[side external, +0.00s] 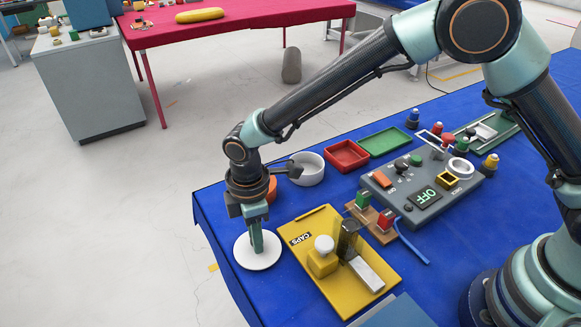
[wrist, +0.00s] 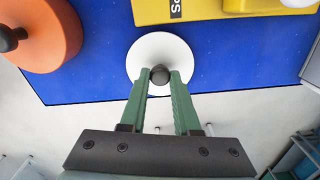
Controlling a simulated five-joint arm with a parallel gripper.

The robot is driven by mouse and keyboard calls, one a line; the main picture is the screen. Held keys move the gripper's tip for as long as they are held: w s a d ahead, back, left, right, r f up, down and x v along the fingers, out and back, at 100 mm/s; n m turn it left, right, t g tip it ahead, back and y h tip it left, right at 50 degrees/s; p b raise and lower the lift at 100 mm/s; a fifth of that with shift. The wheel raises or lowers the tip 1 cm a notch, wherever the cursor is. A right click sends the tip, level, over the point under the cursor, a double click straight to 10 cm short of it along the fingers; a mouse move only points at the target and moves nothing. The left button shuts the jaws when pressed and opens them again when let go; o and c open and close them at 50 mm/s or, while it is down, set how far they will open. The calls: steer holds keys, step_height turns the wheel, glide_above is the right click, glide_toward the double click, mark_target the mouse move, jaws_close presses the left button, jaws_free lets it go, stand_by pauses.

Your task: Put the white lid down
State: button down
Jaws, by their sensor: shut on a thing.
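The white lid (side external: 258,262) is a flat round disc at the near left corner of the blue table in the side view. In the wrist view the white lid (wrist: 150,50) shows with a dark round knob (wrist: 160,75) at its near edge. My gripper (side external: 257,245) points down over the lid. In the wrist view the green fingers of my gripper (wrist: 160,80) are closed on the knob. The lid looks level, at or just above the table surface; I cannot tell whether it touches. The fingers hide part of it.
A yellow board (side external: 300,228) marked CAPS lies right of the lid. An orange round thing (wrist: 42,35) with a dark knob is close by. A white bowl (side external: 309,168), a red tray (side external: 347,155) and a grey control box (side external: 420,205) stand farther back. The table edge (side external: 222,262) is very near the lid.

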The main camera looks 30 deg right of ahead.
steer(key=shift+f, duration=0.1)
steer(key=c, duration=0.6)
jaws_free()
steer(key=shift+c, duration=0.2)
step_height(320, 180, up, 12)
steer(key=d+r+m+t, duration=0.2)
steer(key=d+r+m, duration=0.55)
steer(key=d, duration=0.65)
steer(key=s+d+r+m+t, duration=0.1)
steer(key=s+d+m, duration=0.3)
steer(key=d, duration=0.3)
steer(key=s+d+r+m+t, duration=0.2)
steer(key=s+d+m, duration=0.2)
steer(key=d, duration=0.4)
steer(key=shift+s+t, duration=0.3)
steer(key=shift+s, duration=0.2)
